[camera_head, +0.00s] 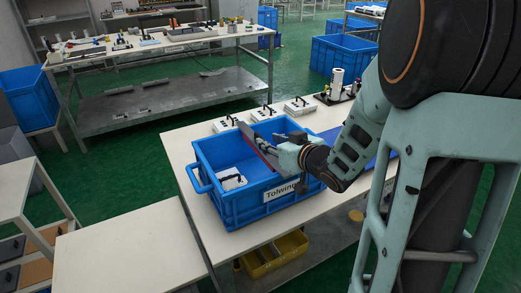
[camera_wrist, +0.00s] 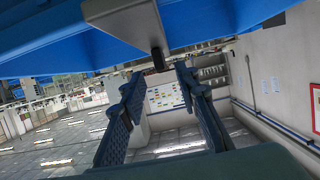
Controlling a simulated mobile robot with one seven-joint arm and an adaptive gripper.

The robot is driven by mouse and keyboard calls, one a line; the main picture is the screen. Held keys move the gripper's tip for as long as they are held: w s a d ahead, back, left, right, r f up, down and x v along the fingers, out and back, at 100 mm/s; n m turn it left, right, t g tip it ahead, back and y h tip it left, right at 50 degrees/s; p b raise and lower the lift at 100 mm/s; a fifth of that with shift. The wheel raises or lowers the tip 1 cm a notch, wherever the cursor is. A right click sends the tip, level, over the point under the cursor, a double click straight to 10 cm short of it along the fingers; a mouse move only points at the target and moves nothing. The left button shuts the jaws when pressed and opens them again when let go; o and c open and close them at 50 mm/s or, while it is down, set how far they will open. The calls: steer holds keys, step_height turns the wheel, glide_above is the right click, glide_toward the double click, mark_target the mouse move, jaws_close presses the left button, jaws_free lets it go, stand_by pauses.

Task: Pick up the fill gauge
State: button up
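I cannot tell by looks which thing is the fill gauge; the likely ones are white blocks with black upright handles. One such block (camera_head: 232,180) lies inside the blue crate (camera_head: 245,214), which is labelled "Tolwing". My gripper (camera_head: 258,142) is over the crate's right part, above and to the right of that block. In the wrist view my gripper (camera_wrist: 158,78) is open, its two dark fingers apart with nothing between them. A pale block (camera_wrist: 122,18) with a black stub (camera_wrist: 157,58) shows beyond the fingertips, apart from them, against blue.
Similar white blocks (camera_head: 226,125) (camera_head: 263,112) (camera_head: 299,105) stand in a row behind the crate on the pale table (camera_head: 180,150). A dark tray with a white roll (camera_head: 337,82) stands at the back right. A yellow bin (camera_head: 275,256) is under the table.

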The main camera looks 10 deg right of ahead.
mark_target(261, 137)
steer(key=b+x, duration=0.1)
steer(key=x, duration=0.5)
steer(key=shift+s+a, duration=0.1)
steer(key=shift+r, duration=0.1)
jaws_close()
